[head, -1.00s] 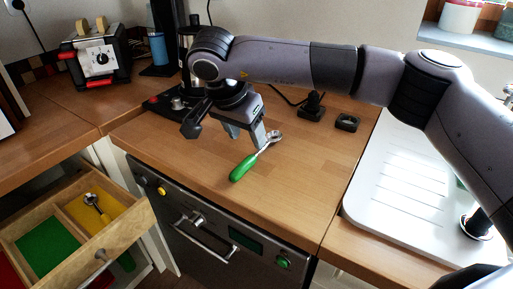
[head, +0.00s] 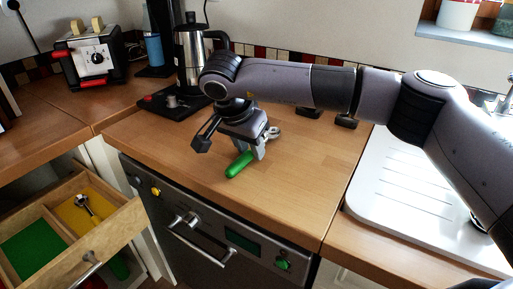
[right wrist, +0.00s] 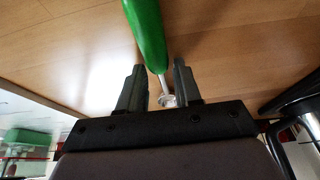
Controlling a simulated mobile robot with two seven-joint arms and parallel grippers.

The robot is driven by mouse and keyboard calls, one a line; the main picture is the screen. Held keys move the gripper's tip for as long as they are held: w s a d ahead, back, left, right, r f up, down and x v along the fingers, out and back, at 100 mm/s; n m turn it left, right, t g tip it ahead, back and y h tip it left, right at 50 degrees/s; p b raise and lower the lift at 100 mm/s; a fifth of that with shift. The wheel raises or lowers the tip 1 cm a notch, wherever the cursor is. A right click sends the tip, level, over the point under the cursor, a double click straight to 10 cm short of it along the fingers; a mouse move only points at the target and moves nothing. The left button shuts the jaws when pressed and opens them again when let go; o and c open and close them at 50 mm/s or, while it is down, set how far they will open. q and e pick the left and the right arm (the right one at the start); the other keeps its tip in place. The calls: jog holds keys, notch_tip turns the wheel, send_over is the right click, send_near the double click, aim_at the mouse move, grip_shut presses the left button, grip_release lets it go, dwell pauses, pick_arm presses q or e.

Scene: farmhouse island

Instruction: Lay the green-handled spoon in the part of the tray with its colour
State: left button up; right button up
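The green-handled spoon (head: 239,165) lies on the wooden worktop, its metal end pointing to the back right. My right gripper (head: 254,153) is over it from above. In the right wrist view, the spoon's green handle (right wrist: 147,35) runs towards my open right fingers (right wrist: 158,85), and its metal neck lies between them with a gap on each side. The tray (head: 117,232) is in the open drawer at lower left. Its green part (head: 35,250) is empty, and its yellow part (head: 72,216) holds another spoon (head: 88,206). My left gripper is out of view.
A moka pot (head: 190,55) and a black hob (head: 168,106) stand behind my right gripper. A toaster (head: 92,55) is at the back left. A white draining board (head: 400,190) lies to the right. The front worktop is clear.

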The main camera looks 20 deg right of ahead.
grip_shut()
jog(key=shift+r+p, duration=1.85)
jog(key=shift+r, duration=0.7)
jog(key=shift+s, duration=0.1)
